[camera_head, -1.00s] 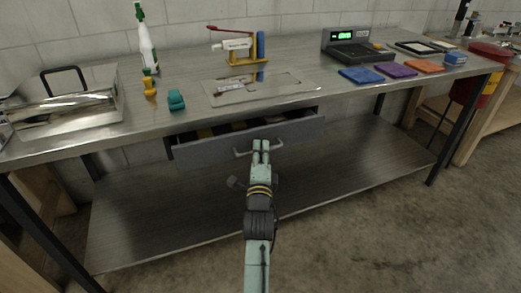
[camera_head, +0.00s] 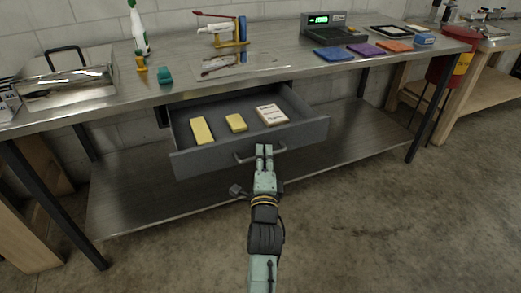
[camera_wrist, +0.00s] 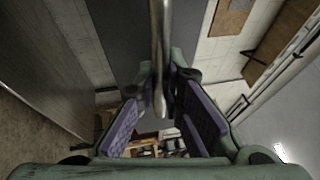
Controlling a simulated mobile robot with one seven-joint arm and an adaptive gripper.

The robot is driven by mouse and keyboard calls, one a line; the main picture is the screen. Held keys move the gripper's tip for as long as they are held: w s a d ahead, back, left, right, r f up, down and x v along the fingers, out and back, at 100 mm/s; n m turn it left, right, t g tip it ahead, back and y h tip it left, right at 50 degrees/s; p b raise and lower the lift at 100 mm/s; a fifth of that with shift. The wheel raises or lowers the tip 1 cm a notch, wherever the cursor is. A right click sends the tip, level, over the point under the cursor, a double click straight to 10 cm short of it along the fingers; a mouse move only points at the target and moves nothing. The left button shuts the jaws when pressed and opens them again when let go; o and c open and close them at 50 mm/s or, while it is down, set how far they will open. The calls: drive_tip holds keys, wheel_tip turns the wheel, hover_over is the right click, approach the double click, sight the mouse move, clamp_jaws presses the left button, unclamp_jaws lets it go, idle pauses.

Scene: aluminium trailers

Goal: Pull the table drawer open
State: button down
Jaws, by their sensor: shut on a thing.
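The grey table drawer (camera_head: 190,160) stands well out from under the steel table (camera_head: 150,92), with its inside showing. Its bar handle (camera_head: 243,160) runs across the front, and the handle also shows in the wrist view (camera_wrist: 160,50). My gripper (camera_head: 264,150) is shut on the middle of the handle, which passes between its purple-padded fingers (camera_wrist: 158,95). The fingers hide part of the handle. In the drawer lie a long yellow block (camera_head: 201,130), a smaller yellow block (camera_head: 236,122) and a white labelled packet (camera_head: 271,115).
On the tabletop are a spray bottle (camera_head: 138,30), a scale (camera_head: 325,27), a metal case (camera_head: 65,82) and several coloured cloths. A lower shelf (camera_head: 130,205) lies beneath the drawer. The concrete floor (camera_head: 380,220) in front is clear.

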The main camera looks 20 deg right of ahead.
drive_tip(key=shift+s, duration=0.95)
drive_tip(key=c, duration=1.7)
unclamp_jaws()
